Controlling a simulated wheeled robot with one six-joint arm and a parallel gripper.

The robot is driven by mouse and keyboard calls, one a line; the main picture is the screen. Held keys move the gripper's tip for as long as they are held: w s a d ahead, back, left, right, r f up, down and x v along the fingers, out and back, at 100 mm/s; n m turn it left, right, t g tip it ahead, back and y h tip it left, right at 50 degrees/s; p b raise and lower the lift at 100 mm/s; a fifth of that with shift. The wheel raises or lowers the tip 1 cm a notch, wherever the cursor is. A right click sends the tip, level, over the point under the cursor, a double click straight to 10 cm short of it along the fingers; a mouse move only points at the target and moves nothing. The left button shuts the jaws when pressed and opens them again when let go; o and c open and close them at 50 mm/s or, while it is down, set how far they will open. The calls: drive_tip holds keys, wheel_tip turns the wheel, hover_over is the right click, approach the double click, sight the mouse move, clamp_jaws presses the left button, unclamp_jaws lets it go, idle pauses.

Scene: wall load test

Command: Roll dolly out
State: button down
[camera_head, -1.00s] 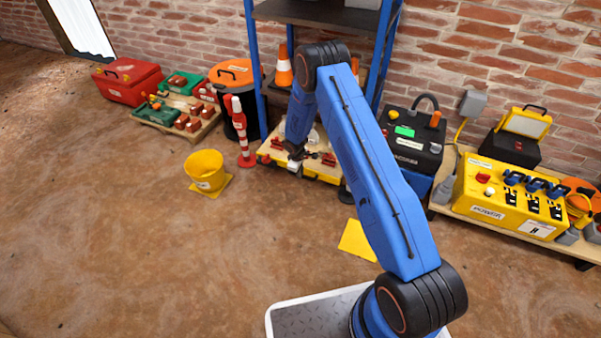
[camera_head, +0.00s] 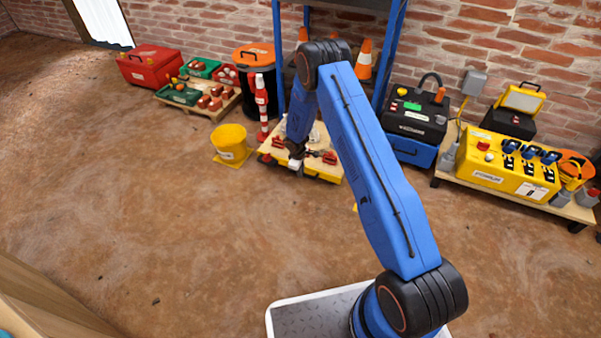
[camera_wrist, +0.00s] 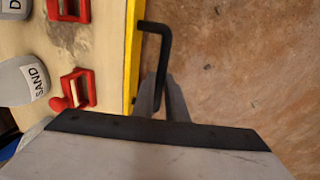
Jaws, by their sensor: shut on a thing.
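The dolly (camera_head: 325,171) is a low wooden platform with a yellow edge, standing on the floor in front of the blue-posted rack. It carries red clamp-like items and pale bags; one in the wrist view reads SAND (camera_wrist: 32,77). A black bent handle (camera_wrist: 166,55) rises at the dolly's yellow edge (camera_wrist: 133,50). My gripper (camera_wrist: 162,98) is shut on this handle, its grey fingers either side of the bar. In the head view my gripper (camera_head: 296,153) is small and dark at the dolly, and my arm hides part of the load.
A yellow bucket (camera_head: 231,143) and a red-white post (camera_head: 262,105) stand close left of the dolly. The rack (camera_head: 277,55) is behind, with orange cones (camera_head: 364,58). A black-and-blue case (camera_head: 414,116) and yellow power box (camera_head: 503,163) stand right. Open floor lies front left.

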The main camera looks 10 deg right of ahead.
drive_tip(key=c, duration=1.8)
unclamp_jaws()
drive_tip(key=shift+o, duration=0.2)
drive_tip(key=shift+r, duration=0.1)
wheel_tip(320, 180, up, 17)
drive_tip(key=s+a, duration=0.2)
drive_tip(key=shift+s, duration=0.35)
